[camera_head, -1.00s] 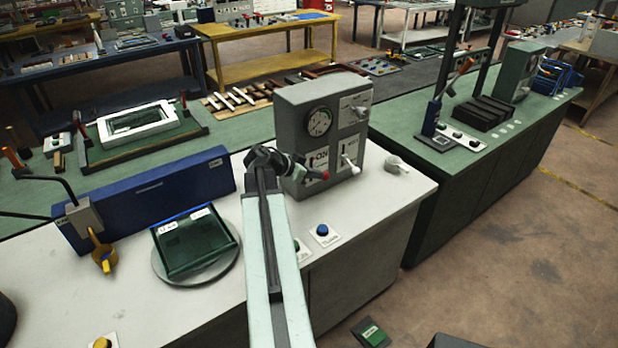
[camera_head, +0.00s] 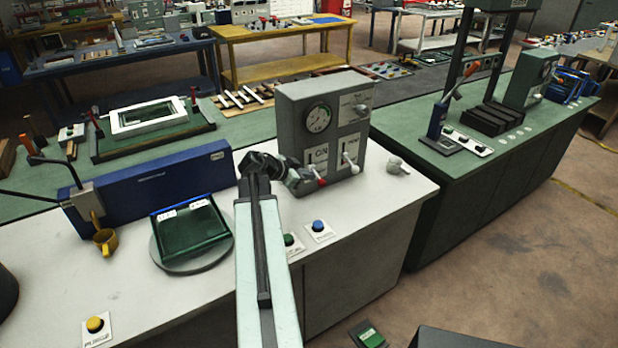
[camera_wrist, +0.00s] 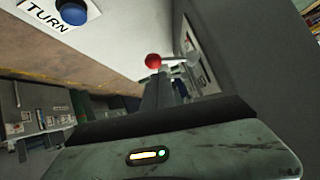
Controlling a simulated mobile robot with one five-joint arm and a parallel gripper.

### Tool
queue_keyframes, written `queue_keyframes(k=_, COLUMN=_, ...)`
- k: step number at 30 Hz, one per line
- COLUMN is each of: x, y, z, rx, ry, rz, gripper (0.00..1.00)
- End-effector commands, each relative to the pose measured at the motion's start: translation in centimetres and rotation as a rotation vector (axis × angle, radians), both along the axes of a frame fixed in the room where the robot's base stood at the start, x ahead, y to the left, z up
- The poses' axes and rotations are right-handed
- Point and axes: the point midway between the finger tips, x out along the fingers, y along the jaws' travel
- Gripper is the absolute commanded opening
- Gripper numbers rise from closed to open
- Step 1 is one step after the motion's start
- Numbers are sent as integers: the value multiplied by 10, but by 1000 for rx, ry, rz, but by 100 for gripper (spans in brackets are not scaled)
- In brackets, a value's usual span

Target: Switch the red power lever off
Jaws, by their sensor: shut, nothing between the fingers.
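The red power lever (camera_head: 321,182) is on the lower left of the grey control box's front, below an "ON" label. Its red ball end points outward and down. My gripper (camera_head: 302,178) is shut and empty, just left of the red ball in the head view. In the wrist view the red ball (camera_wrist: 153,61) and its pale rod show just beyond the tips of my gripper (camera_wrist: 163,80). I cannot tell whether the fingers touch the ball. The grey control box (camera_head: 290,122) stands upright on the white bench.
A white-handled lever (camera_head: 351,164) is right of the red one, with a gauge (camera_head: 318,118) above. Blue (camera_head: 318,225) and green (camera_head: 289,240) buttons are on the bench near my arm. A green case (camera_head: 188,230) sits on a round turntable to the left.

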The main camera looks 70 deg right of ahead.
Motion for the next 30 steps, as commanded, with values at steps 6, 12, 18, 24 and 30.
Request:
queue_keyframes(k=6, x=-19, y=-10, z=5, rx=1, ry=0, rz=-29, gripper=0)
queue_keyframes(k=12, x=-24, y=-11, z=16, rx=1, ry=1, rz=-36, gripper=0)
queue_keyframes(k=18, x=-26, y=-12, z=17, rx=2, ry=1, rz=-38, gripper=0)
queue_keyframes(k=24, x=-26, y=-11, z=17, rx=2, ry=1, rz=-38, gripper=0)
queue_keyframes(k=30, x=-20, y=10, z=32, rx=3, ry=1, rz=-35, gripper=0)
